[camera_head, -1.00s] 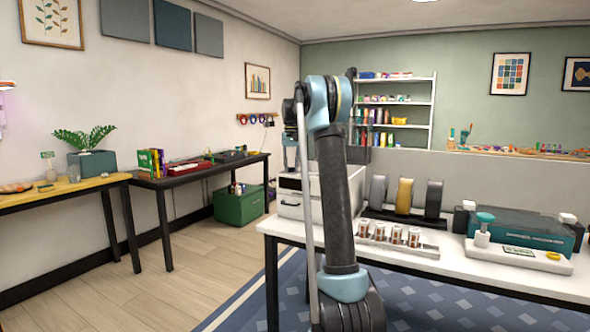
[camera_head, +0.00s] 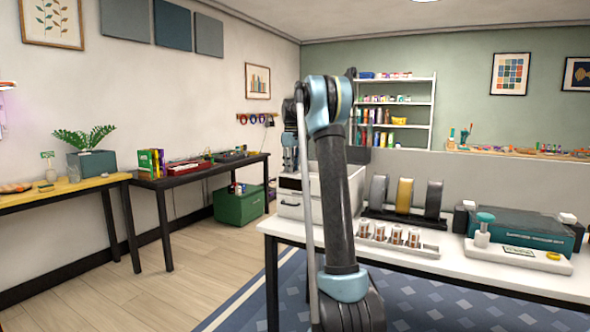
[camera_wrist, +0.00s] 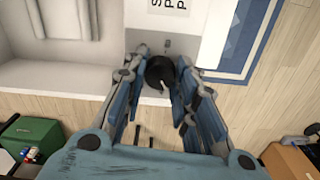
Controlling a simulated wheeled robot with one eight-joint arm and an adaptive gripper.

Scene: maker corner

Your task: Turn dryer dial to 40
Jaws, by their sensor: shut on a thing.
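The dryer is a pale box (camera_head: 292,212) at the left end of the white table, partly hidden by my arm. In the wrist view its pale casing (camera_wrist: 75,78) and a printed label show. The dial (camera_wrist: 160,72) is a round black knob with a white pointer mark, on the dryer's face. My gripper (camera_wrist: 158,80) has one finger on each side of the dial and is shut on it. The pointer slants towards the lower right in the wrist view. I cannot read any numbers around the dial.
On the white table (camera_head: 450,262) stand a spool rack (camera_head: 405,218), a tray of small copper-coloured spools (camera_head: 397,240) and a teal-and-black machine (camera_head: 520,228). A green crate (camera_head: 238,206) stands under the dark side table (camera_head: 212,168). The wooden floor at left is open.

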